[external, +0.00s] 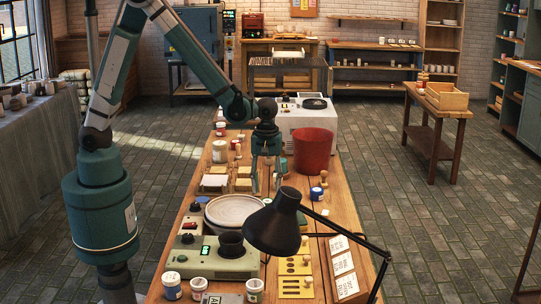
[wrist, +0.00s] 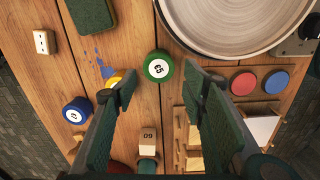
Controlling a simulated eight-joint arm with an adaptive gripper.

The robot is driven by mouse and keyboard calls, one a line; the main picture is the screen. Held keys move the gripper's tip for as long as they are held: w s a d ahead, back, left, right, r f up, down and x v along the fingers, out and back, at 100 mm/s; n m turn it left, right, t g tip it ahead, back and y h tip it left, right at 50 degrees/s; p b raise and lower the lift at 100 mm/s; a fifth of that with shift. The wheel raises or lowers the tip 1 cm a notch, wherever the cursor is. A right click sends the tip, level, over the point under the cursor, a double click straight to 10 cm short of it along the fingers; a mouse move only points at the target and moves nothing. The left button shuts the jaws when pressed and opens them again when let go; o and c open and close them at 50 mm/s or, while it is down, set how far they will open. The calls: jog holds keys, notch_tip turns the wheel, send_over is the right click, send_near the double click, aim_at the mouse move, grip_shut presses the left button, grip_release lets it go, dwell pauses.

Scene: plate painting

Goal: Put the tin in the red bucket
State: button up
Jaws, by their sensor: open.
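The red bucket (external: 313,150) stands upright on the right side of the bench, beyond my gripper; only a sliver of red shows at the bottom of the wrist view. My gripper (external: 266,190) points down over the bench, open and empty. Which one is the tin meant is unclear.

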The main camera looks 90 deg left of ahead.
aim_at(267, 201)
jog(key=shift+f, duration=1.1)
jog(key=shift+w+f+b, duration=0.1)
jog(key=shift+f+b, duration=0.7)
jog(key=shift+f, duration=1.8)
jog(key=shift+c, duration=0.2)
jog(key=c, duration=0.7)
jog(key=shift+r, duration=0.1)
jog(key=shift+c, duration=0.2)
jog(key=shift+r+p, duration=0.95)
jog(key=shift+r, duration=4)
